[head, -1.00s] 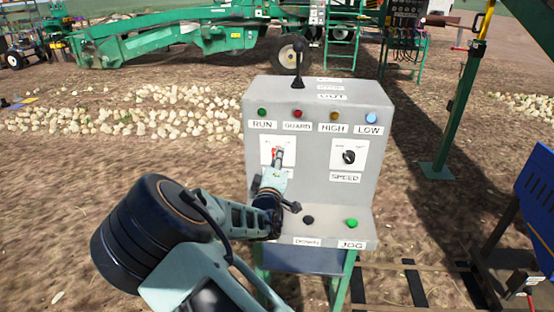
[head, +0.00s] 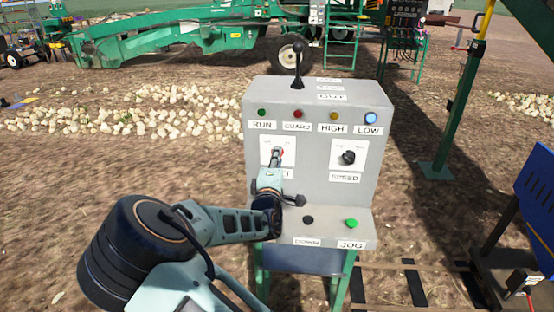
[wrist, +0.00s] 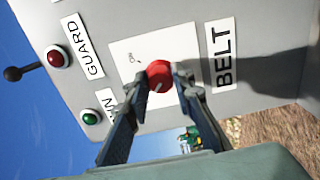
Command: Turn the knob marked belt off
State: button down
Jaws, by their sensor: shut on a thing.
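The belt knob (wrist: 158,73) is red and round. It sits on a white plate (wrist: 130,60) beside the BELT label (wrist: 222,55) in the wrist view. My gripper (wrist: 160,86) is shut on the knob, with one finger on each side. In the head view my gripper (head: 277,156) reaches the left plate on the grey control box (head: 312,190). There it hides most of the knob and part of its label. The small markings on the plate are too blurred to tell the knob's exact setting.
The speed knob (head: 347,158) is black and sits to the right. Above are several lamps, with the blue LOW lamp (head: 370,118) looking bright. A black lever (head: 298,65) stands on top. A black button (head: 307,220) and the green JOG button (head: 351,223) sit on the lower ledge.

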jog(key=c, duration=1.7)
grip_release()
jog(key=shift+o, duration=0.2)
jog(key=shift+s, duration=0.1)
jog(key=s, duration=1.2)
jog(key=shift+a, duration=0.15)
jog(key=shift+w, duration=0.1)
